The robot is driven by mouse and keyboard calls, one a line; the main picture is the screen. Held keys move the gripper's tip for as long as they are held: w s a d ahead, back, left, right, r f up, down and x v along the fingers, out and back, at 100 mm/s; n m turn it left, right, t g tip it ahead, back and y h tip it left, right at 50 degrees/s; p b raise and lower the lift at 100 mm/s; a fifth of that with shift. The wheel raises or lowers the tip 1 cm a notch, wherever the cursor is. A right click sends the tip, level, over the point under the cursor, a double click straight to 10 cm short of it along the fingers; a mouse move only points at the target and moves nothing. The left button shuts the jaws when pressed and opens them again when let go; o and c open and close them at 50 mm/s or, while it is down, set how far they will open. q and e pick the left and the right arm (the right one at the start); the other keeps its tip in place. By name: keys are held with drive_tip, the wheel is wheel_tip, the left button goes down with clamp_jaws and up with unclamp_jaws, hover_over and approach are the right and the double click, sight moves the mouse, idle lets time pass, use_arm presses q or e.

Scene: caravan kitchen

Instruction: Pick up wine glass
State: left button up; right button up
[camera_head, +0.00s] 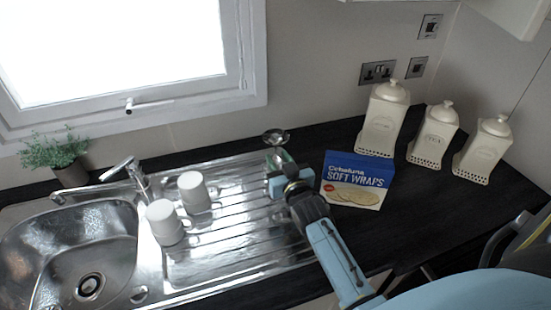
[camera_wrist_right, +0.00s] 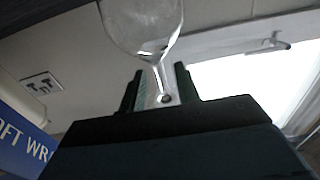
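The clear wine glass (camera_head: 276,137) stands near the back edge of the counter, at the right end of the draining board. My right gripper (camera_head: 289,176) is at the glass, on its near side, and hides its lower part in the head view. In the right wrist view the glass bowl (camera_wrist_right: 145,24) rises above the fingers. Its stem runs down between the two dark fingertips (camera_wrist_right: 158,84), which stand apart with a gap around it. The foot of the glass is hard to make out. My left gripper is not in view.
A blue Soft Wraps box (camera_head: 357,181) stands close to the right of my gripper. Several cream canisters (camera_head: 384,118) stand farther right. Two white cups (camera_head: 194,192) are on the draining board (camera_head: 240,235); the sink (camera_head: 80,250) is at left. Dark counter (camera_head: 420,215) is clear at right.

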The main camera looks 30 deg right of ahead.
drive_tip(key=x, duration=0.5)
drive_tip(key=shift+f, duration=0.15)
clamp_jaws()
